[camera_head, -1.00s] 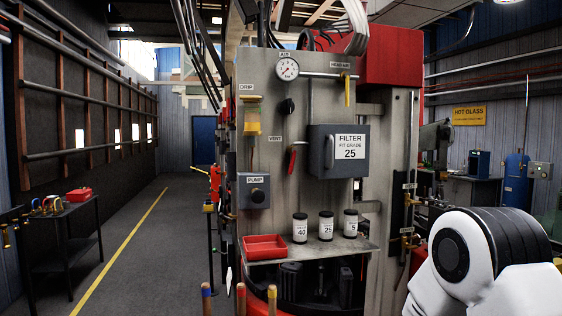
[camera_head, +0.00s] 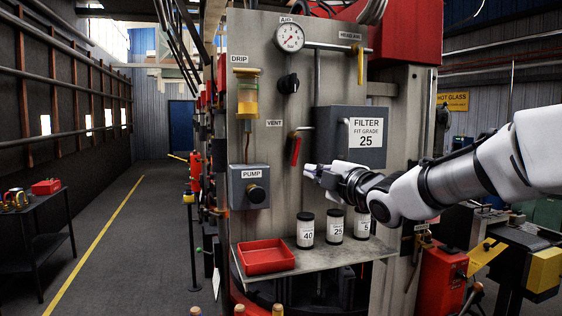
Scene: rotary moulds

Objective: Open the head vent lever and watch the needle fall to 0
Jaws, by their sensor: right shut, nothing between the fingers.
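The red vent lever (camera_head: 295,151) hangs downward from its pipe, right of the VENT label, on the grey machine panel. The round white gauge (camera_head: 289,38) sits above it under the AIR label; its needle is too small to read surely. My right gripper (camera_head: 309,170) comes in from the right, just below and right of the red lever's lower end, in front of the panel. It is shut and empty; whether it touches the lever I cannot tell. My left gripper is not in view.
The grey FILTER box (camera_head: 335,150) is beside and above my right gripper. Below stand three labelled jars (camera_head: 306,232) and a red tray (camera_head: 266,258) on a shelf. A yellow lever (camera_head: 360,65) hangs at upper right, a black knob (camera_head: 289,83) under the gauge.

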